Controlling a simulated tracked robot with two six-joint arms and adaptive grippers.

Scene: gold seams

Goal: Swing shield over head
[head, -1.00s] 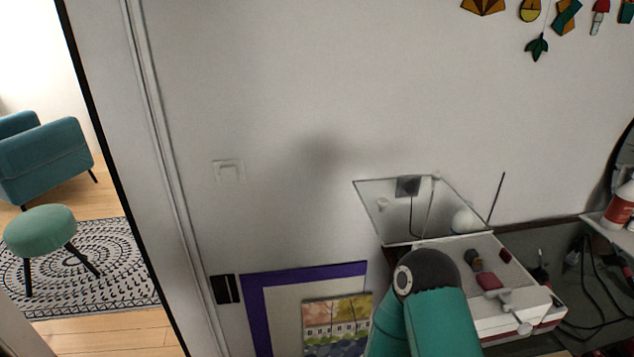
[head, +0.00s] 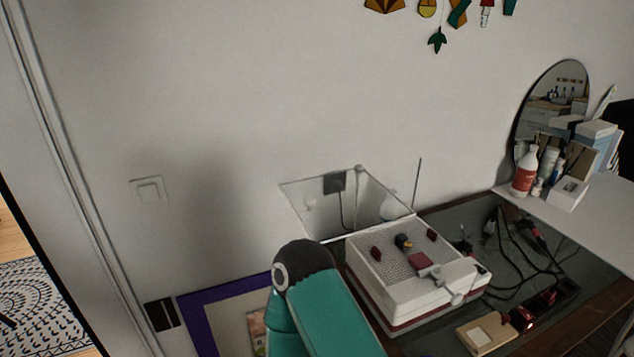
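A white grinder (head: 400,282) with a dark red base band stands on the dark worktop. Its small head (head: 403,242), dark with a yellow part, rises from the perforated top. A clear, thin-edged pane (head: 300,205), seemingly the shield, stands tilted up behind the grinder, away from the head. A socket and cord show through or in it. How it joins the grinder is unclear. One of my teal arms shows at the bottom middle, its dark joint left of the grinder.
Dark red blocks (head: 420,261) sit on the grinder's top, and a pale knob (head: 457,298) projects at its front. Cables (head: 520,250) lie on the worktop to the right. A bottle (head: 525,172) and round mirror (head: 553,105) stand on the raised right shelf.

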